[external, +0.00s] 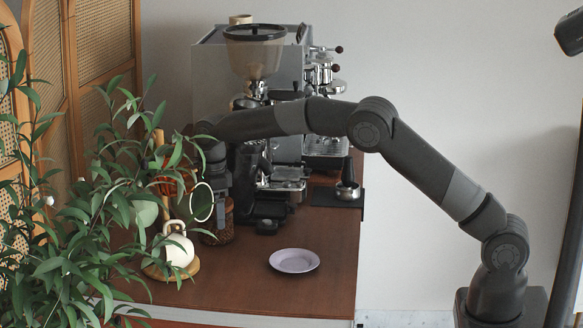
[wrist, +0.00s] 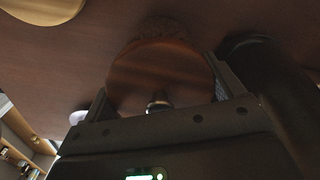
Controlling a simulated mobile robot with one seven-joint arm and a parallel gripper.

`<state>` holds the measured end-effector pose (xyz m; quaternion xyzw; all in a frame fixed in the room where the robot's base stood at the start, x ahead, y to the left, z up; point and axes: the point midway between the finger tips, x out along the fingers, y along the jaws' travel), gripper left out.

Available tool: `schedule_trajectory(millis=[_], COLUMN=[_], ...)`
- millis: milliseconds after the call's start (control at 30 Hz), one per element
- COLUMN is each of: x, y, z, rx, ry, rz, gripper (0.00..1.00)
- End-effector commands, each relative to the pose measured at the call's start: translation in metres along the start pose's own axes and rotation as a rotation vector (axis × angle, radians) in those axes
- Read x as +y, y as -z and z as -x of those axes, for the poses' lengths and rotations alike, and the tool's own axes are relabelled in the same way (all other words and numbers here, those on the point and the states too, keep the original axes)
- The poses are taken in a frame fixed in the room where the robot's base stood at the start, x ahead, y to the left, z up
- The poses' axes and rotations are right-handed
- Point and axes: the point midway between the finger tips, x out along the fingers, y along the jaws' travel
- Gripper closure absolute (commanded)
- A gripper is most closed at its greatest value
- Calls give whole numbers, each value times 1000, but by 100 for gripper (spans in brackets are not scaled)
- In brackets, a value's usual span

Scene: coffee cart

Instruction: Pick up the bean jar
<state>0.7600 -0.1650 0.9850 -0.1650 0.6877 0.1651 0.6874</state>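The bean jar appears to be the brown, textured jar (external: 218,222) on the wooden cart top, just left of the grinder in the external view. My gripper (external: 218,190) points down over the jar. In the wrist view my gripper (wrist: 163,92) has one finger on each side of the jar, very close to it. I cannot tell whether the fingers touch it.
A coffee grinder (external: 256,75) and an espresso machine (external: 318,110) stand behind and right of the jar. A white kettle (external: 178,248) sits on a round wooden board to the left, behind plant leaves (external: 75,230). A pale plate (external: 294,261) lies in front, with bare wood around it.

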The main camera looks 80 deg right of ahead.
Motion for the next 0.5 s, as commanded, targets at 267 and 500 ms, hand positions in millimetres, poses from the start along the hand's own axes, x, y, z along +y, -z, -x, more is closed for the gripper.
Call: schedule_trajectory(millis=[267,500], x=[0,0], y=[0,0], z=[0,0], rx=[0,-1], ry=[1,1], rz=[0,0], gripper=[38,57])
